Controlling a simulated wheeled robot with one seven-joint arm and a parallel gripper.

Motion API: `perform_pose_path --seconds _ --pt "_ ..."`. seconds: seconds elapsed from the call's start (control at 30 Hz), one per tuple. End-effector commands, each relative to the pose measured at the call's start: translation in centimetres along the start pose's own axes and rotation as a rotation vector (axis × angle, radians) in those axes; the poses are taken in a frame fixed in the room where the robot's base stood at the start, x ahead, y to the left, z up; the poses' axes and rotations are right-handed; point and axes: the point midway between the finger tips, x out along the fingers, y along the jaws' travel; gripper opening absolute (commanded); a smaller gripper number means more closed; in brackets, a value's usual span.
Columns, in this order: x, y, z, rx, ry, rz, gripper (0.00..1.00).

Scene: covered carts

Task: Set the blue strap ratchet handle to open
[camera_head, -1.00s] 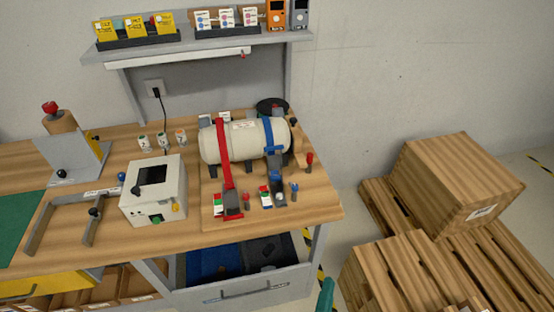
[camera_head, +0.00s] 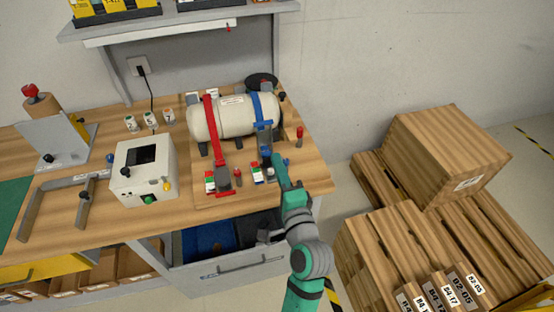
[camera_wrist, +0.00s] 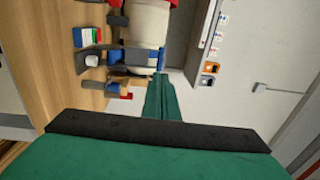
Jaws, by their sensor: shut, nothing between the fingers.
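The blue strap (camera_head: 258,106) runs over the cream tank (camera_head: 222,118) on the bench. Its ratchet (camera_head: 266,158) sits in front of the tank, and a grey-blue plate, apparently its handle (camera_head: 264,134), stands up from it against the tank. My gripper (camera_head: 279,162) is shut and empty, just right of the ratchet. In the wrist view, my closed green fingers (camera_wrist: 161,84) point toward the blue strap hardware (camera_wrist: 134,70). I cannot tell whether they touch it.
The red strap (camera_head: 211,118) and its ratchet (camera_head: 222,180) are to the left. A small red-topped post (camera_head: 299,133) stands to the right. A white box (camera_head: 143,167) is further left. Crates (camera_head: 445,150) and pallets fill the floor at right.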

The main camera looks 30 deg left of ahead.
Motion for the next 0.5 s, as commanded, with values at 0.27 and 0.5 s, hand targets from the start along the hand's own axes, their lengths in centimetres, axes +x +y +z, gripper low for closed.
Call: perform_pose_path --seconds 0.27,0.5 --pt "5.3 -0.1 0.1 -0.001 -0.003 -0.002 0.0" --pt "9.3 0.0 0.1 -0.001 -0.001 -0.001 0.0"
